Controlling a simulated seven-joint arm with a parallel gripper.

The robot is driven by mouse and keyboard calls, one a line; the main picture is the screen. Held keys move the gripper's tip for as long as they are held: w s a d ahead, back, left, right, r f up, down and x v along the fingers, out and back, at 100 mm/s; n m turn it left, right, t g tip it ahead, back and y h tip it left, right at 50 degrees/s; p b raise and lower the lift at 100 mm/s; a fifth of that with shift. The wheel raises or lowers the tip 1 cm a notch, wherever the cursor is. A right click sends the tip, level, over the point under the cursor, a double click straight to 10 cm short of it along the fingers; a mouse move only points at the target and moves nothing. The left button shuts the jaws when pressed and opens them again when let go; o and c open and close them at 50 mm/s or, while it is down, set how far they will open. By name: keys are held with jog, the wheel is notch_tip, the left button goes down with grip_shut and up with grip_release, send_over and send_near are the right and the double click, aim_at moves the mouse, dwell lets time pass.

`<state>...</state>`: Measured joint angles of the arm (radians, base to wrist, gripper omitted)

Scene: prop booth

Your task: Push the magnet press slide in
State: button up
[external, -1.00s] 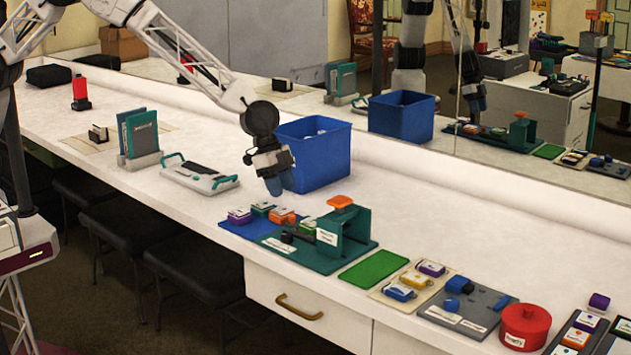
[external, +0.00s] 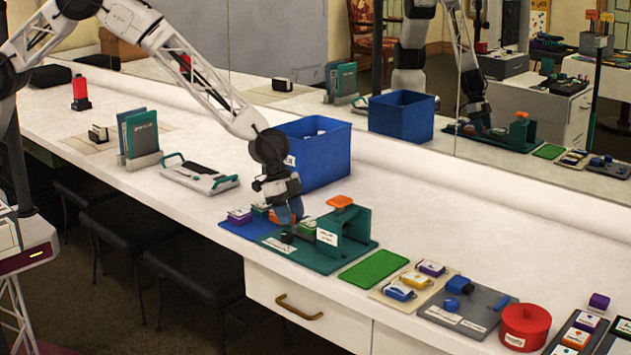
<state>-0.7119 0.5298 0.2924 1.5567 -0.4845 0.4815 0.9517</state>
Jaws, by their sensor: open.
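A small black knob (external: 287,238), which looks like the slide's handle, sits on the base left of the frame. My gripper (external: 288,218) points down just above and behind this knob, beside the orange block (external: 276,216). It is open; its fingers overlap in this view. I cannot tell whether it touches the knob. The slide itself is mostly hidden by the frame and label.
A blue bin (external: 330,160) stands behind my gripper. A green mat (external: 374,269) lies to the right, then a grey board (external: 484,322) and a red pot (external: 525,327). A mirror lines the back.

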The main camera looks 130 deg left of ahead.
jog(key=shift+c, duration=0.3)
grip_shut()
jog(key=shift+w, duration=0.1)
jog(key=w, duration=0.9)
jog(key=shift+w, duration=0.1)
jog(key=shift+o, duration=0.3)
grip_release()
jog(key=shift+r, duration=0.15)
